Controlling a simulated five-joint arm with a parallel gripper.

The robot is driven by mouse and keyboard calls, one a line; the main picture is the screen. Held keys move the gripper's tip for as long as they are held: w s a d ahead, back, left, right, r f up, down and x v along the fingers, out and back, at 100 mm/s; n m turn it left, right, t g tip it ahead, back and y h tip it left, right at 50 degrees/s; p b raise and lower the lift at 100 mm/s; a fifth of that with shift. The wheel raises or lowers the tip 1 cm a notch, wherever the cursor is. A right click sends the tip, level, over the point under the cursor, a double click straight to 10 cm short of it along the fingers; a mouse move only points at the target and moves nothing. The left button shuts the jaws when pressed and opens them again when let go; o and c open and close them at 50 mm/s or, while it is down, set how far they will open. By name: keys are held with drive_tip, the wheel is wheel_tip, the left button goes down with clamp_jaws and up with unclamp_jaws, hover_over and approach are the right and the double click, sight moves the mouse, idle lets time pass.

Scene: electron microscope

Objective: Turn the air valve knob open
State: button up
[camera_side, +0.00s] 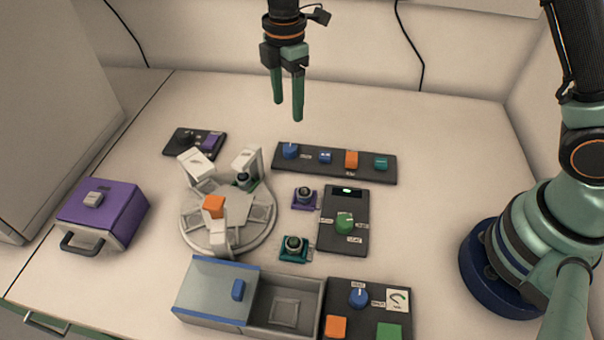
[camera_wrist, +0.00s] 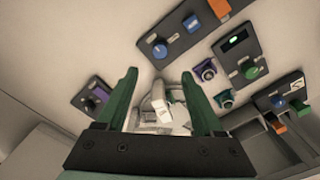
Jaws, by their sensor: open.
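My gripper (camera_side: 288,110) is open and empty, held high above the back of the table, behind the long dark panel. In the wrist view its two green fingers (camera_wrist: 160,74) are spread apart with nothing between them. A blue knob (camera_side: 358,297) sits on the front dark panel beside a small gauge. Another blue knob (camera_side: 290,151) is at the left end of the long back panel and also shows in the wrist view (camera_wrist: 160,51). A green knob (camera_side: 344,222) is on the middle panel. The labels are too small to tell surely which is the air valve knob.
A round white stage (camera_side: 263,237) with upright clamps stands mid-table. A grey tray with a blue-edged lid (camera_side: 205,285) is at the front. A purple box (camera_side: 115,205) is at left. A small dark panel (camera_side: 172,148) stands back left. The back right table is clear.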

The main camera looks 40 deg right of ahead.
sight(290, 147)
wheel_tip(290, 147, down, 12)
drive_tip(key=shift+r, duration=0.25)
idle(0.3)
clamp_jaws()
